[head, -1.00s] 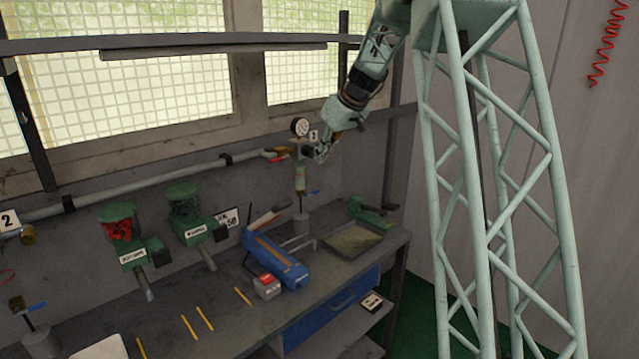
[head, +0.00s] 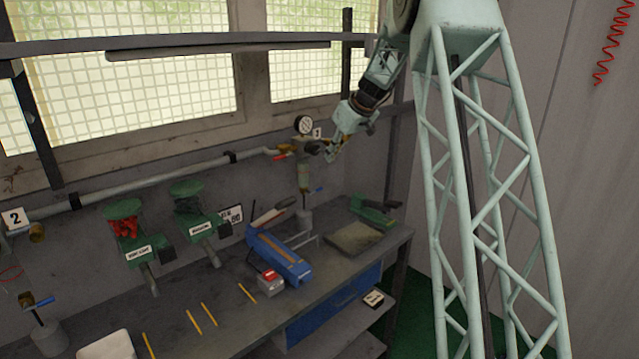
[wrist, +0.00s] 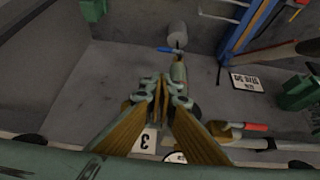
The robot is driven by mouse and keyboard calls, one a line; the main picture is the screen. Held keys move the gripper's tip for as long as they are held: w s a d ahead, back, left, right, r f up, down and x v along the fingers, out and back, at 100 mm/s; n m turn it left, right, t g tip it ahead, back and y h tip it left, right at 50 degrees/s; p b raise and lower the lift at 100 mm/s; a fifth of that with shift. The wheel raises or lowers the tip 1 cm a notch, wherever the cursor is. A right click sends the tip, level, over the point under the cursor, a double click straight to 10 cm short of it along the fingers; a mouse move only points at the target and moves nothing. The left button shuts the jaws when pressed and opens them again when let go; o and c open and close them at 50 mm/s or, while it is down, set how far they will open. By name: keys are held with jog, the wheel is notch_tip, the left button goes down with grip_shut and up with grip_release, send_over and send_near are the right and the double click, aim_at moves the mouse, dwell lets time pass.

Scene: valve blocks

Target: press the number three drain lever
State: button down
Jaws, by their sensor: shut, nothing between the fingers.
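The number three valve station stands at the back wall, with a number 3 plate (head: 318,133) and a round gauge (head: 303,124). A red-ended lever (head: 281,157) is at its left; it also shows in the wrist view (wrist: 250,127). A blue lever (head: 317,190) is on the drop pipe below, above a grey cup; it also shows in the wrist view (wrist: 168,50). My gripper (head: 332,152) is shut and empty, just right of the valve body and above the blue lever. In the wrist view its fingertips (wrist: 160,88) overlap the valve, partly hiding it. I cannot tell whether they touch.
A wall pipe (head: 160,178) runs left from the valve. On the bench below are a blue machine (head: 277,256), a grey tray (head: 354,238) and a green tool (head: 375,210). Two green hoppers stand left. The space right of the valve is open.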

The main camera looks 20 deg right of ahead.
jog(key=shift+a+f, duration=0.1)
jog(key=shift+w+f, duration=0.1)
jog(key=shift+f, duration=0.05)
dwell(0.5)
send_over(320, 190)
notch_tip(320, 190, down, 10)
jog(key=shift+r, duration=0.25)
jog(key=shift+s+d+f, duration=0.1)
jog(key=shift+f, duration=0.55)
jog(key=shift+s+d+f, duration=0.1)
jog(key=shift+f, duration=0.5)
